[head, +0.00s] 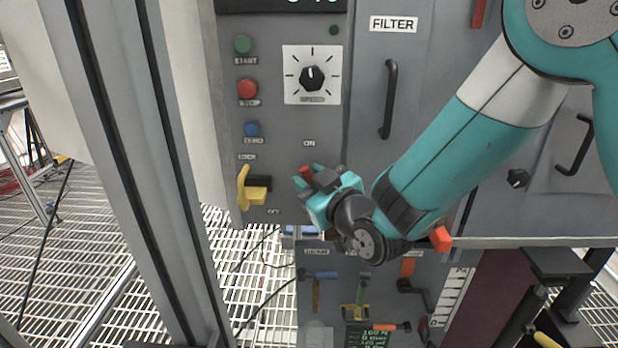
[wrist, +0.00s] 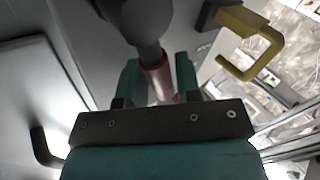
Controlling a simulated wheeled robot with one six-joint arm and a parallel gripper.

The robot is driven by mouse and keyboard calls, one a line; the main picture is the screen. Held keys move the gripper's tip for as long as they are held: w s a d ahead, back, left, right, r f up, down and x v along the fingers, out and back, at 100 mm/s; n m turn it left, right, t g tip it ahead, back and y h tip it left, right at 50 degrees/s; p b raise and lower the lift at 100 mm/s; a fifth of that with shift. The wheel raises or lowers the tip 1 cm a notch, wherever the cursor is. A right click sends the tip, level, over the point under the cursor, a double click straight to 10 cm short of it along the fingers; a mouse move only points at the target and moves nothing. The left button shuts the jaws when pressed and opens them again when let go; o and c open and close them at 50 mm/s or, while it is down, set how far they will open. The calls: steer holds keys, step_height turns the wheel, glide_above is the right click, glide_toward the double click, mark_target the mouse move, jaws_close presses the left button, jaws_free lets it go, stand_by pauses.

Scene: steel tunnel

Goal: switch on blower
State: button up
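The grey control panel (head: 225,110) has a large lever between the ON label (head: 309,142) and the OFF label (head: 273,211). The lever's red handle end (head: 307,171) shows just beyond my gripper (head: 305,183) in the head view. In the wrist view the grey lever hub (wrist: 148,18) is at the top, and its red handle (wrist: 160,82) runs down between the two teal fingers of my gripper (wrist: 158,72). The fingers stand apart on either side of the handle, and no firm contact shows. My wrist hides most of the lever in the head view.
A yellow hasp (head: 243,187) sticks out left of the lever; it is at upper right in the wrist view (wrist: 250,42). Above are green (head: 243,44), red (head: 247,89) and blue (head: 252,129) buttons and a speed dial (head: 312,76). A FILTER door handle (head: 388,100) is right.

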steer(key=shift+a, duration=0.1)
jaws_close()
steer(key=b, duration=0.3)
steer(key=shift+d+f, duration=0.2)
steer(key=shift+f, duration=0.1)
steer(key=shift+d+m+t+y+b, duration=0.15)
steer(key=shift+m+t+y+b, duration=0.2)
steer(key=shift+b, duration=0.45)
steer(key=shift+d+r+m+b, duration=0.15)
steer(key=shift+d+m+b, duration=0.3)
steer(key=shift+b, duration=0.8)
steer(key=shift+s+r+m+t+b, duration=0.1)
steer(key=shift+r+m+t+b, duration=0.2)
steer(key=shift+m+b, duration=0.1)
steer(key=shift+o, duration=0.2)
jaws_free()
steer(key=shift+d+r, duration=0.1)
